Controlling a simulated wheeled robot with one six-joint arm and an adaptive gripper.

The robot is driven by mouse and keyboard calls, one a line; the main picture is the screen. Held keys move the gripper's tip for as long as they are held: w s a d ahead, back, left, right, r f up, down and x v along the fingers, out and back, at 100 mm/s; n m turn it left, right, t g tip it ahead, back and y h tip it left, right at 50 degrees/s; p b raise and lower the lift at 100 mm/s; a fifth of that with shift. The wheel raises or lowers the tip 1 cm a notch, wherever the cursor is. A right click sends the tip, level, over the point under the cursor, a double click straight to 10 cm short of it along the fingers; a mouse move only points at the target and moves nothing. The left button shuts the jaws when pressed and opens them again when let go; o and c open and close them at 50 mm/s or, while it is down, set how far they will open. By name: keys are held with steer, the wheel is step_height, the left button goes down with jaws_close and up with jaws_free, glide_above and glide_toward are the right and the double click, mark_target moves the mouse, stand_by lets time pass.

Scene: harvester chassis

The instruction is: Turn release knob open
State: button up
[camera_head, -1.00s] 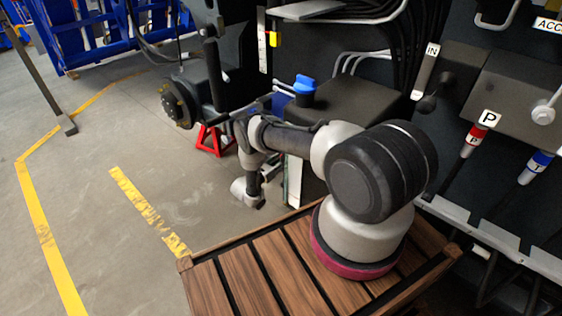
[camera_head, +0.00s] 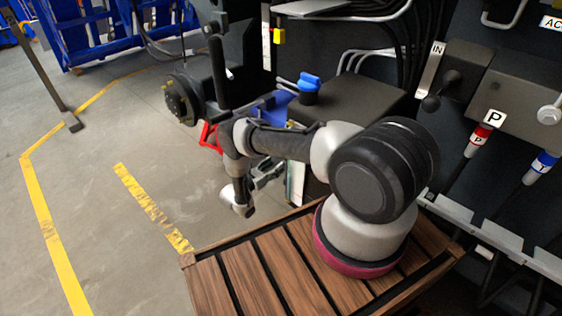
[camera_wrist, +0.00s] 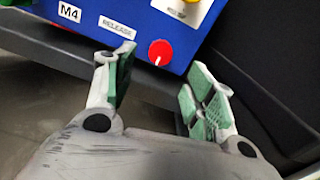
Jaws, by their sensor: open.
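The release knob is a red round knob (camera_wrist: 160,53) with a white pointer mark on the front of a blue box (camera_wrist: 200,28). A white label reading RELEASE (camera_wrist: 117,27) is up and to its left. In the wrist view my gripper (camera_wrist: 155,85) is open, with a green-padded finger on each side. The knob shows beyond the gap between the fingers, apart from both. In the head view the knob is not visible; my arm (camera_head: 280,140) reaches left and my gripper (camera_head: 268,175) is small and partly hidden there.
A label M4 (camera_wrist: 69,11) and a yellow button (camera_wrist: 190,2) are on the same blue box. A dark panel (camera_wrist: 275,70) stands to the right in the wrist view. In the head view, a black box with a blue cap (camera_head: 308,82) stands behind my arm.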

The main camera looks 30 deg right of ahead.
steer(key=v, duration=0.5)
stand_by(0.3)
